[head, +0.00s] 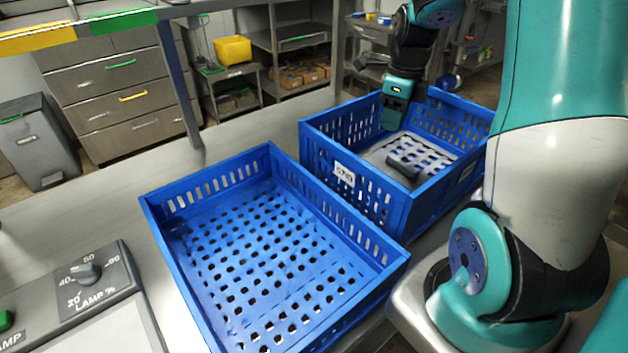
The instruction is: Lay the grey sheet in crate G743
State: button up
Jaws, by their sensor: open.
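The grey sheet (376,152) is a flat panel with rows of square holes. It lies inside the far blue crate (318,150), whose small white label appears to read G743. A dark block (403,167), like a handle, sits on top of the sheet. My gripper (392,118) points down inside the back left part of that crate, behind the dark block and apart from it. It is open and holds nothing that I can see. Its fingertips are small and hard to make out. The crate's near wall hides part of the sheet's front edge.
An empty blue crate (150,210) with a slotted floor stands in front, close beside the labelled one. A lamp dial panel (95,285) is at the lower left. A shelf edge (85,32) and its post (178,80) stand at the upper left. Bare bench lies left of the crates.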

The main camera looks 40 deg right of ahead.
jog(key=s+a+r+n+y, duration=0.1)
jog(key=s+a+r+n, duration=0.15)
jog(key=a+n, duration=0.8)
jog(key=s+a+r+n+y, duration=0.1)
jog(key=a+r+n, duration=0.2)
jog(key=a+n, duration=0.75)
jog(key=s+a+r+n+y, duration=0.2)
jog(key=s+a+n, duration=1.1)
jog(key=n, duration=0.4)
jog(key=shift+r, duration=0.25)
